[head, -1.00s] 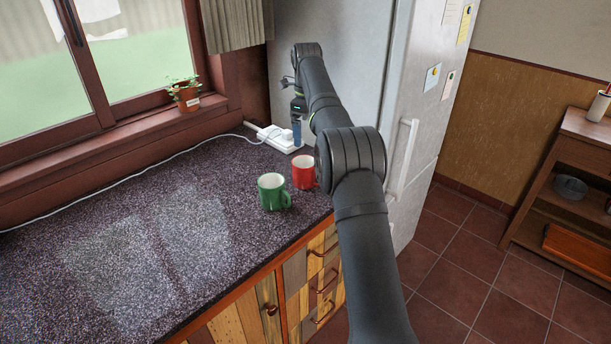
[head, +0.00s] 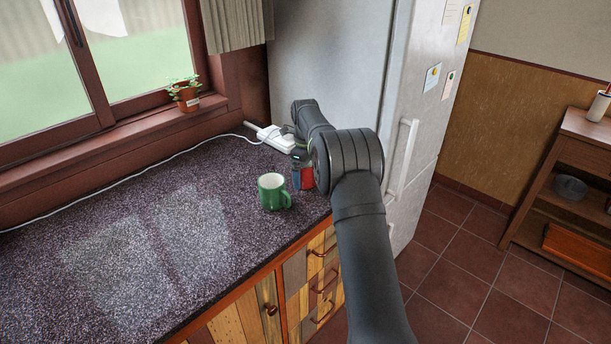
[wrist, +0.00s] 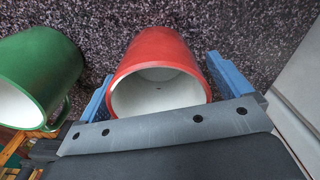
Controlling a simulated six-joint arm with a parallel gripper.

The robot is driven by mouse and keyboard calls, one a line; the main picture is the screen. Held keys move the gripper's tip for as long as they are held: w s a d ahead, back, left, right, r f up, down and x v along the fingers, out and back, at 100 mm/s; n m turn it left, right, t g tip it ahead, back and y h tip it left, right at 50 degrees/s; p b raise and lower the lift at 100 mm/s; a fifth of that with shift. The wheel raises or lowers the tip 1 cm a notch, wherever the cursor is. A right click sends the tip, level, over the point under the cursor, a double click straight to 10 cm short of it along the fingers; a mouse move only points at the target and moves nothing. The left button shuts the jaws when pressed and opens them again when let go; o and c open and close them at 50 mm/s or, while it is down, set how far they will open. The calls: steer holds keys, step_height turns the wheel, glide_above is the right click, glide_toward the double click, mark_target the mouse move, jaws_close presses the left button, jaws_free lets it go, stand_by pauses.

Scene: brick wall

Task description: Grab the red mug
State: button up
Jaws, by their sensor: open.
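The red mug (head: 307,178) stands on the dark speckled counter near the fridge, mostly hidden behind my arm in the head view. In the wrist view the red mug (wrist: 157,58) shows its white inside. My gripper (wrist: 166,88) is open, with one blue finger on each side of the mug. In the head view my gripper (head: 297,178) is low at the mug, partly hidden by the arm.
A green mug (head: 271,192) stands just left of the red mug; it also shows in the wrist view (wrist: 42,72). A white power strip (head: 272,138) with a cable lies behind. The fridge (head: 335,70) is close on the right. The counter's left side (head: 110,250) is clear.

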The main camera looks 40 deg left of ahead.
steer(key=shift+f, duration=0.6)
steer(key=c, duration=1.1)
steer(key=shift+r, duration=0.1)
steer(key=shift+c, duration=0.8)
